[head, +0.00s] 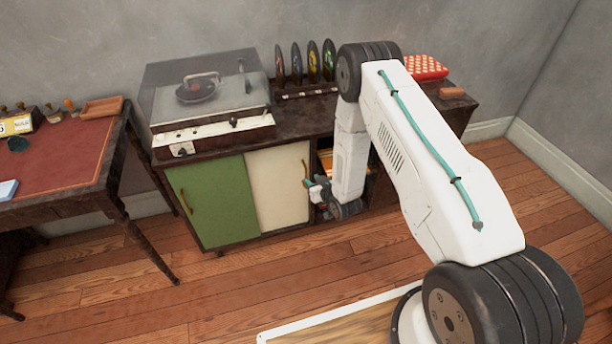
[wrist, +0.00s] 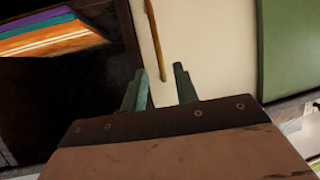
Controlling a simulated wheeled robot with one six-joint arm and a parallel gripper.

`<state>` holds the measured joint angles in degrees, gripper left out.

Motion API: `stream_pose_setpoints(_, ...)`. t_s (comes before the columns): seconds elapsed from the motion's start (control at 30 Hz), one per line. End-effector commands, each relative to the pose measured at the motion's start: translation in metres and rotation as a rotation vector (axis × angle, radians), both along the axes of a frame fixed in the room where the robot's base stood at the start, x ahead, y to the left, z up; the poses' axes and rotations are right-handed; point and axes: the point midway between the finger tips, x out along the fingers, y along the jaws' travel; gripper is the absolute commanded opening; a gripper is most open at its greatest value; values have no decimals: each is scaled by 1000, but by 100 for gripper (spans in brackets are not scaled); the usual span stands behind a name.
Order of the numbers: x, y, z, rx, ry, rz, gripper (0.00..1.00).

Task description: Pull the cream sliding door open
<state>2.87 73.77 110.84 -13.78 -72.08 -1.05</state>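The cream sliding door (head: 278,188) is in the low cabinet's front, right of the green door (head: 215,200). Its thin brass handle (head: 305,169) is upright near its right edge. In the wrist view the cream door (wrist: 205,45) fills the middle, and the handle (wrist: 154,38) runs down to between my fingertips. My gripper (wrist: 159,74) is open, with a green finger on each side of the handle's end. I cannot tell whether either finger touches it. In the head view my gripper (head: 314,186) is right at the handle, partly hidden by my wrist.
An open compartment with orange items (head: 326,160) is right of the cream door. A record player (head: 205,95) and several upright records (head: 312,62) stand on the cabinet top (head: 300,118). A red-topped desk (head: 60,160) stands at left. The wooden floor before the green door is clear.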

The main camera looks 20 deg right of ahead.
Motion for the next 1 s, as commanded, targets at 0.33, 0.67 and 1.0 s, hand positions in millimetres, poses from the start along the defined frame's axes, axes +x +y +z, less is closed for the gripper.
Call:
stream_pose_setpoints(0.33,49,10,-20,-1,1,1,30)
stream_pose_setpoints(0.67,60,12,-25,0,2,0,30)
stream_pose_setpoints(1.0,60,12,-24,0,2,0,0)
